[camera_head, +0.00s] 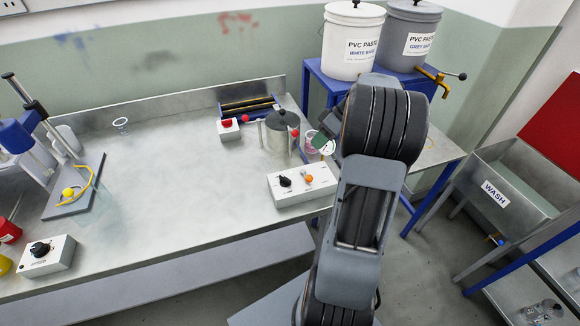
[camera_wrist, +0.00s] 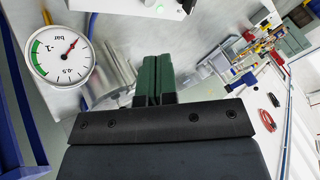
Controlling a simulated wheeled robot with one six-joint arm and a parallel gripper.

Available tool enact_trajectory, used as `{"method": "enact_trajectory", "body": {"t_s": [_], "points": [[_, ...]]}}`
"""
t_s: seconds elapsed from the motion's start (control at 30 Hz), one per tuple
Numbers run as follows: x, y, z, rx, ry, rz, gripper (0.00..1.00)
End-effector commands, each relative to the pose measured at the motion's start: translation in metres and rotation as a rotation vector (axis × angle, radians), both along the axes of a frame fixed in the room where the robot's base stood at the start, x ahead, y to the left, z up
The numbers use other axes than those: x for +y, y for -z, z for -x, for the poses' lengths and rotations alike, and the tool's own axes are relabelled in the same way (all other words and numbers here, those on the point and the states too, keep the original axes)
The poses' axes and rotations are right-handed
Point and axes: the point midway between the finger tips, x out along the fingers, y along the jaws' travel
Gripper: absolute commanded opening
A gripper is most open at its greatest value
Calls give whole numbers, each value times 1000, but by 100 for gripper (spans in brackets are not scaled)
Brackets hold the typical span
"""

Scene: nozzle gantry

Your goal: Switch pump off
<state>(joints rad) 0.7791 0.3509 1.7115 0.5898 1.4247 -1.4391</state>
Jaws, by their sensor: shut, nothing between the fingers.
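My gripper (camera_wrist: 155,62) is shut and empty, its dark green fingers pressed together. In the head view it is mostly behind my arm, near the bench's right end. A round dial gauge marked bar (camera_wrist: 60,57), with a red needle and green arc, is left of my fingers in the wrist view. A white box with a lit green lamp (camera_wrist: 160,9) shows at the top edge, cut off. In the head view a white control box (camera_head: 300,186) has a black knob (camera_head: 285,181) and an orange lamp (camera_head: 309,179). I cannot tell which control switches the pump.
A lidded metal vessel (camera_head: 279,132) and a red-button box (camera_head: 228,130) stand behind the control box. Another knob box (camera_head: 47,256) is at front left. Paste buckets (camera_head: 352,42) stand on a blue stand; a wash sink (camera_head: 500,190) is right. The bench middle is clear.

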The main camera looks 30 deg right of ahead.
Motion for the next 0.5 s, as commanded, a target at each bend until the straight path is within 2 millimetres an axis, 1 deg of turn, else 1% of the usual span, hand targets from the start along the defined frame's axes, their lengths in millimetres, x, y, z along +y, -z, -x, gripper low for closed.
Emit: {"method": "enact_trajectory", "body": {"t_s": [0.1, 0.5], "points": [[-2, 1, -3, 10, 39, 6, 0], [0, 3, -2, 14, 38, 3, 0]]}}
